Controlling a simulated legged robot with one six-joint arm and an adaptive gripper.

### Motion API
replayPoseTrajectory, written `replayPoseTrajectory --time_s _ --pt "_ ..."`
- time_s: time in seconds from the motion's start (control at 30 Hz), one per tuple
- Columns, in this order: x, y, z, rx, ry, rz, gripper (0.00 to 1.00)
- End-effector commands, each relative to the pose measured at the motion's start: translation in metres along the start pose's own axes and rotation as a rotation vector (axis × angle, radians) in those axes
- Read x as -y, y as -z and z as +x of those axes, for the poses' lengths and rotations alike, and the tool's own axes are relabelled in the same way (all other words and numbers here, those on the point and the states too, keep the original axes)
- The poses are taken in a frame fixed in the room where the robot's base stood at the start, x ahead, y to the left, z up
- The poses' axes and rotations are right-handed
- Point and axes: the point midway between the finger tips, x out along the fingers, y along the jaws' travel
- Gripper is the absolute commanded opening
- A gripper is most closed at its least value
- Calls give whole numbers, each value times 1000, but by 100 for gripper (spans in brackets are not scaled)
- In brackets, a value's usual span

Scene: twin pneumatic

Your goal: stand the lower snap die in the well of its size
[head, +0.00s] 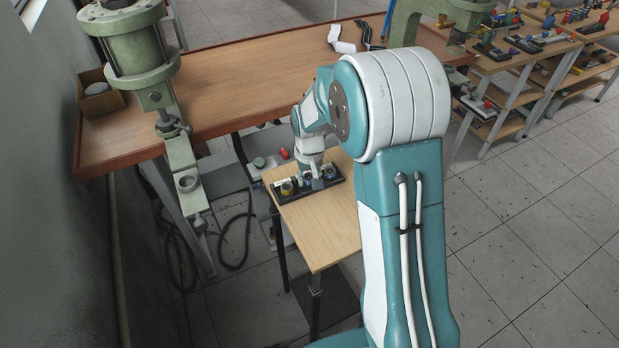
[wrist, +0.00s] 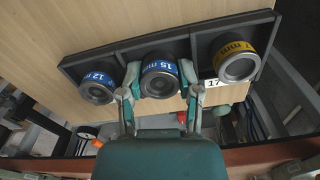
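A black rack (wrist: 115,54) with three sections lies on a small wooden side table, with a die at each section. The 12 mm blue-banded die (wrist: 95,88) is at the left, the 15 mm blue-banded die (wrist: 160,80) in the middle, and a yellow-banded die (wrist: 236,62) at the right. A white "17" plate (wrist: 212,83) is beside the yellow-banded die. My gripper (wrist: 160,74) has one finger on each side of the 15 mm die. Whether the pads press on it is unclear. In the head view, my gripper (head: 316,180) is low over the rack (head: 309,190).
The small table (head: 318,228) has bare wood in front of the rack. A larger bench (head: 235,75) stands behind, with a green pneumatic press (head: 135,45) at its left and another green machine (head: 405,20) at the right. Shelves with parts (head: 530,50) stand further right.

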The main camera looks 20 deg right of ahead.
Motion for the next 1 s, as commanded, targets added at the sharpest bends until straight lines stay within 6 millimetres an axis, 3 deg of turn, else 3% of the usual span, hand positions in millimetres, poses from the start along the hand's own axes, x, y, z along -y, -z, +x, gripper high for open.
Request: replayPoseTrajectory --time_s 0.03,0.07,0.53,1.0 --pt "1 -8 13 30 2 2 67" --pt "1 -8 13 30 2 2 78" --pt "0 -6 4 21 1 1 78" --pt "0 -4 -90 14 0 1 78"
